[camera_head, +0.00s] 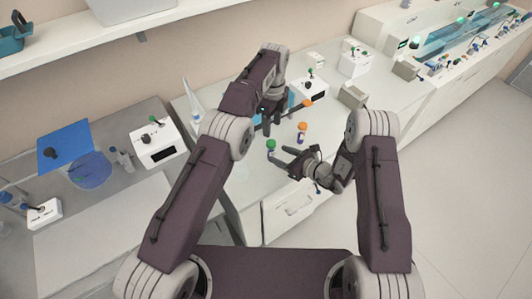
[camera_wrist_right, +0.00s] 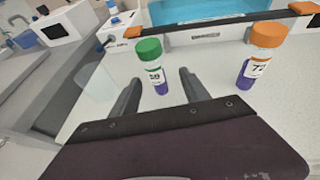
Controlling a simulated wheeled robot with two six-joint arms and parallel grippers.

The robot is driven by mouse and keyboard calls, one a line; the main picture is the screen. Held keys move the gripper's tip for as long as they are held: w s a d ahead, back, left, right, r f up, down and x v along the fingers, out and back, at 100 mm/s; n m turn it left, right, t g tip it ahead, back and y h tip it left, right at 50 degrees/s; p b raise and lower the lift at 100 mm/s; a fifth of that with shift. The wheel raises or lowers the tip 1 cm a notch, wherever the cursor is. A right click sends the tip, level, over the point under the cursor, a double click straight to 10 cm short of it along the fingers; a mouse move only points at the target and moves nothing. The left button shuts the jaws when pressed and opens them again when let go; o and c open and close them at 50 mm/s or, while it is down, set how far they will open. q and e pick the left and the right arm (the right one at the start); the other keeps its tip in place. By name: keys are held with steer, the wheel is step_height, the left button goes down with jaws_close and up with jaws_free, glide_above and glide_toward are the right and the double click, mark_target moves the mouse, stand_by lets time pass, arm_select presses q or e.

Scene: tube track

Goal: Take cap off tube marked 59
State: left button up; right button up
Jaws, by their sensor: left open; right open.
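The tube marked 59 (camera_wrist_right: 153,74) has a green cap (camera_wrist_right: 148,50), a white label and a purple lower part. It stands roughly upright on the white bench, its cap on; its green cap also shows in the head view (camera_head: 271,145). My right gripper (camera_head: 277,156) is open, low over the bench beside this tube. In the right wrist view its two fingers (camera_wrist_right: 160,84) point toward the tube, which appears between them, with gaps on both sides. My left gripper (camera_head: 268,117) is open, higher and behind the tube, partly hidden by its own arm.
An orange-capped tube (camera_wrist_right: 260,62) with a label starting with 7 stands to the right. Behind both tubes is a dark bar with orange ends (camera_head: 307,103) before a blue-surfaced tray (camera_wrist_right: 200,12). White devices (camera_head: 157,143) stand around. Bench around the tubes is clear.

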steer(key=x, duration=0.7)
steer(key=shift+s+a, duration=0.1)
steer(key=shift+a, duration=0.25)
steer(key=shift+w+a+f, duration=0.15)
steer(key=shift+w, duration=0.1)
jaws_close()
stand_by(0.7)
